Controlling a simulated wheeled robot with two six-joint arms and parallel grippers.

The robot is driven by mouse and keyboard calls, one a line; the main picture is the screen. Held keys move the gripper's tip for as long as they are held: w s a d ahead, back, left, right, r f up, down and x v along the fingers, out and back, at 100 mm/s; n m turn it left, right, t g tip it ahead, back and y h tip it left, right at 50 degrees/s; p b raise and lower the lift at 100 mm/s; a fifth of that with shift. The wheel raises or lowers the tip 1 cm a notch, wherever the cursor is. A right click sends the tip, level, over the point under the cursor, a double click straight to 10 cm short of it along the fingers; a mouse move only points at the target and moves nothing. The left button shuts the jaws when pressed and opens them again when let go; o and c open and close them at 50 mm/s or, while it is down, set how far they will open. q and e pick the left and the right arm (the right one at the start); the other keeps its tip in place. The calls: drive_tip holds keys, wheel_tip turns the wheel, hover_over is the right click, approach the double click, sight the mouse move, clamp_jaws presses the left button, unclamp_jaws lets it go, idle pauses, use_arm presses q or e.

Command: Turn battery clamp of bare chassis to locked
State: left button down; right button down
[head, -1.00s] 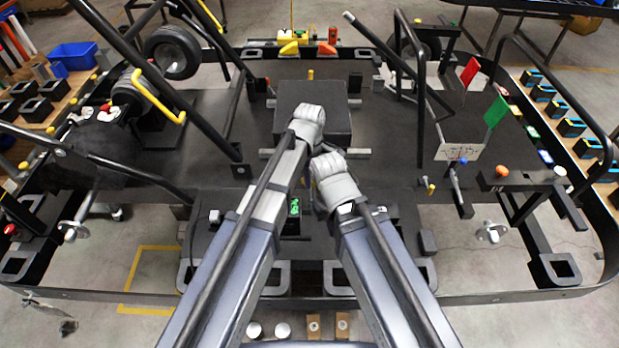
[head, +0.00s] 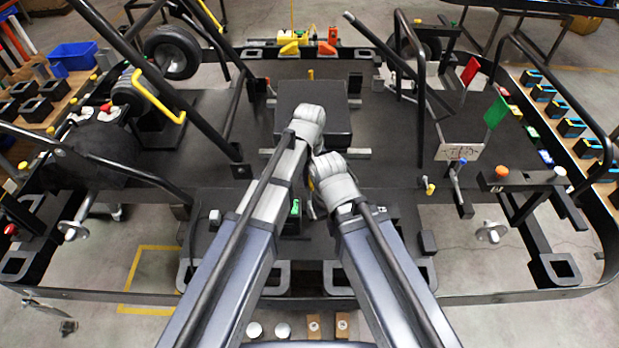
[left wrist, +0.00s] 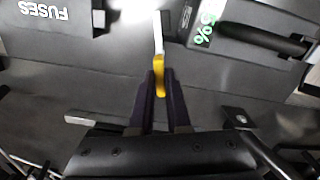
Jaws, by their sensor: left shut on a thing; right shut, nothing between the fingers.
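The bare chassis (head: 216,195) is a wide dark frame below me. In the left wrist view, the battery clamp is a pale metal lever with a yellow tip (left wrist: 159,78). My left gripper (left wrist: 160,92) is shut on that yellow tip. A black battery (left wrist: 228,28) with a green "5%" display lies beside the lever, to its right. In the head view, my left gripper (head: 309,116) hides its own fingers from above. My right gripper (head: 328,166) is shut and empty, just below and right of the left one; its fingertips are hard to see.
A black raised block (head: 335,118) is by the left gripper. A black box marked "FUSES" (left wrist: 43,10) is at the upper left of the wrist view. Black tubes rise at both sides.

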use_arm(q)
drive_tip(key=shift+m, duration=1.5)
drive_tip(key=c, duration=0.9)
unclamp_jaws()
drive_tip(key=shift+r, duration=0.1)
wheel_tip(320, 180, up, 8)
drive_tip(key=p, duration=0.8)
drive_tip(key=shift+f, duration=0.2)
